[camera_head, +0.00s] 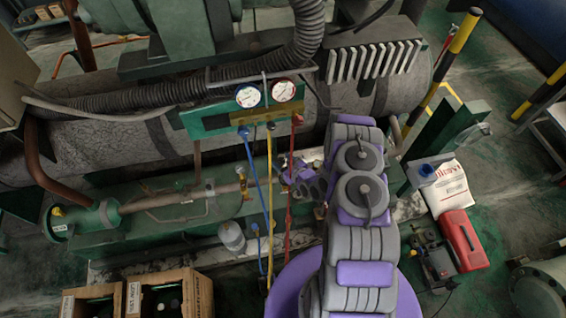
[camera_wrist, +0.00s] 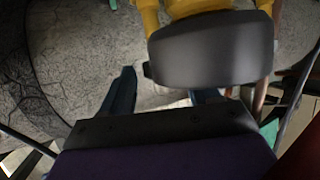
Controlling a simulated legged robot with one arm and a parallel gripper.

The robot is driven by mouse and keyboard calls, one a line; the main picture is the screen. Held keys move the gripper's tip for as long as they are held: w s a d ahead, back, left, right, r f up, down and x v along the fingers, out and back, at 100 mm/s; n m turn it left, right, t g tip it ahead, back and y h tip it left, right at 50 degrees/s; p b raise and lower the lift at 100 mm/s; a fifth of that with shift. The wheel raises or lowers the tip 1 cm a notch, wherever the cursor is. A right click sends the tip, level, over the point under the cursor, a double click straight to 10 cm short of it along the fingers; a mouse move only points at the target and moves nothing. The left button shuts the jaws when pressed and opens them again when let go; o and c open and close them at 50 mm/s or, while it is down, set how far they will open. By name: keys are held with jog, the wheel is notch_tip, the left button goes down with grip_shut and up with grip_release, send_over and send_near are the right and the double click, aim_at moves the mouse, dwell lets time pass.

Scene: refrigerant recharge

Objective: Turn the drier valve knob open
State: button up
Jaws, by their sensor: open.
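In the wrist view a dark grey rounded knob (camera_wrist: 210,50) sits on a yellow valve body (camera_wrist: 150,15) and fills the upper right. My gripper (camera_wrist: 165,88) is open. Its left finger shows left of the knob; the right finger is mostly hidden by the knob. I cannot tell whether either finger touches it. In the head view my gripper (camera_head: 286,170) is left of the arm's folded links, by the hoses and the pipe. The knob cannot be made out clearly there. A brass valve fitting (camera_head: 244,184) shows on the pipe to the left.
Yellow (camera_head: 270,180), blue (camera_head: 254,172) and red (camera_head: 290,190) hoses hang from a green gauge manifold (camera_head: 220,118) close to the gripper. A large grey cylinder (camera_head: 80,150) lies behind. Crates (camera_head: 198,296) stand at the lower left, and a red toolbox (camera_head: 464,240) at the right.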

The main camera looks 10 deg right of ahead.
jog(key=c, duration=1)
jog(key=shift+c, duration=0.2)
